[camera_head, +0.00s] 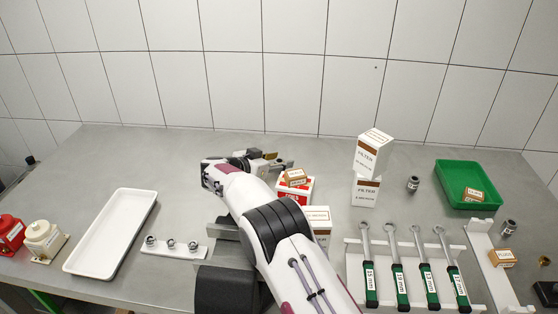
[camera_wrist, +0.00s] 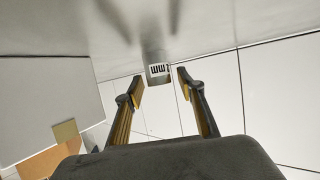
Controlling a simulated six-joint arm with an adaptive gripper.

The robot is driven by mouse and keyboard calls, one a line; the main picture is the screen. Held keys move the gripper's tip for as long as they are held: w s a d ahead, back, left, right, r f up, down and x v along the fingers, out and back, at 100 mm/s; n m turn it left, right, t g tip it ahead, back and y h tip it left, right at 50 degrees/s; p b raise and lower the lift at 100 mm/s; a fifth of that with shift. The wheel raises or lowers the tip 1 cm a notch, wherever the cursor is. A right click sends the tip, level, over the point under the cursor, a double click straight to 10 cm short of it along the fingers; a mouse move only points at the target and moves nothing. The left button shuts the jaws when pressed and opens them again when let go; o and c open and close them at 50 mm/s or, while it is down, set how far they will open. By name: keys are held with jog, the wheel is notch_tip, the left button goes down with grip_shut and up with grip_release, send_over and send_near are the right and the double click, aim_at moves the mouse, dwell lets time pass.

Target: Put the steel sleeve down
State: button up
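In the wrist view a small grey steel sleeve (camera_wrist: 158,78) with a black-and-white label stands at the bench surface between my fingertips. My gripper (camera_wrist: 160,84) is open, with a visible gap between the sleeve and each finger pad. In the head view my gripper (camera_head: 272,160) is low over the back middle of the bench, and the sleeve there is hidden or too small to make out.
Cartons, including a red one (camera_head: 308,186), stand right of my gripper, with stacked filter boxes (camera_head: 366,190) farther right. The back left is clear.

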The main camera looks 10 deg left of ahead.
jog(key=shift+r, duration=0.15)
jog(key=shift+r, duration=0.5)
jog(key=v, duration=1.2)
dwell(0.6)
